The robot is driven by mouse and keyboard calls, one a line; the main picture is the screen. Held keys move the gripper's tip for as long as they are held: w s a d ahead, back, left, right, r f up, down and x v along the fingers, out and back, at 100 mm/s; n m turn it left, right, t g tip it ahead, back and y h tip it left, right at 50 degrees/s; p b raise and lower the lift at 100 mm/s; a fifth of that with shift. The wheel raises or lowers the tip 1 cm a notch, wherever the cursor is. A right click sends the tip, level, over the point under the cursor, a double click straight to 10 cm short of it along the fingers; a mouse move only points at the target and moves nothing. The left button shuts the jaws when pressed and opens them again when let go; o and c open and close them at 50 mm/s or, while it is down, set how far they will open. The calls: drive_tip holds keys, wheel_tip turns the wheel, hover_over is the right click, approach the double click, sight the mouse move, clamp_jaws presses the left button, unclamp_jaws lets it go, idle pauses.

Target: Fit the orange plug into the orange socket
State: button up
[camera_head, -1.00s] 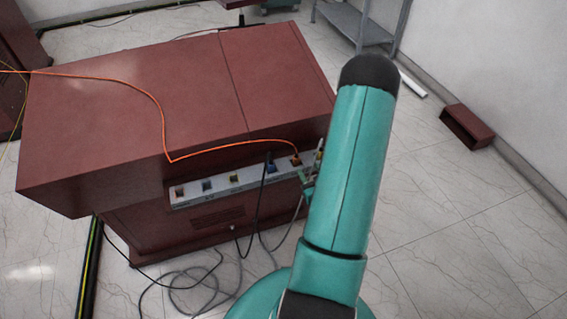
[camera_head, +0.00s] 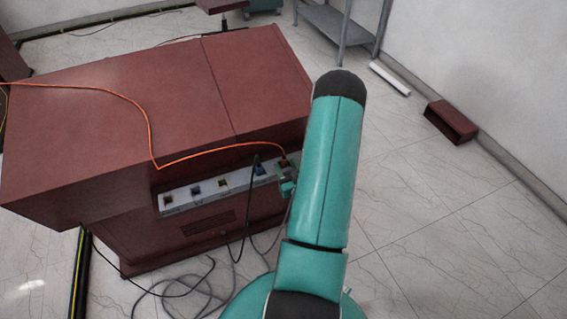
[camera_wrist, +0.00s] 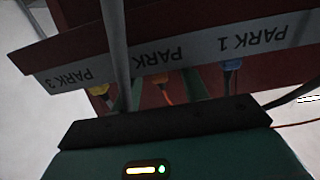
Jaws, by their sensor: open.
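The orange plug (camera_head: 284,161) with its orange cable sits at the right end of the pale strip on the red cabinet. It also shows in the wrist view (camera_wrist: 161,80) under a PARK label whose number is hidden. My gripper (camera_head: 288,187) is small and partly hidden by my arm, just below that plug. In the wrist view my gripper's teal fingers (camera_wrist: 160,92) are apart, one on each side of the orange plug, with no visible grip. An orange-brown opening (camera_head: 168,201) at the strip's left end looks like the orange socket.
The orange cable (camera_head: 152,135) runs over the cabinet top (camera_head: 100,140). Black and grey cables (camera_head: 205,290) hang and loop onto the floor. A grey shelf (camera_head: 338,32) stands behind.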

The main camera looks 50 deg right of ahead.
sight(285, 162)
drive_tip(key=x, duration=0.5)
drive_tip(key=shift+d+r, duration=0.1)
drive_tip(key=shift+r, duration=0.05)
clamp_jaws()
drive_tip(key=shift+r, duration=0.15)
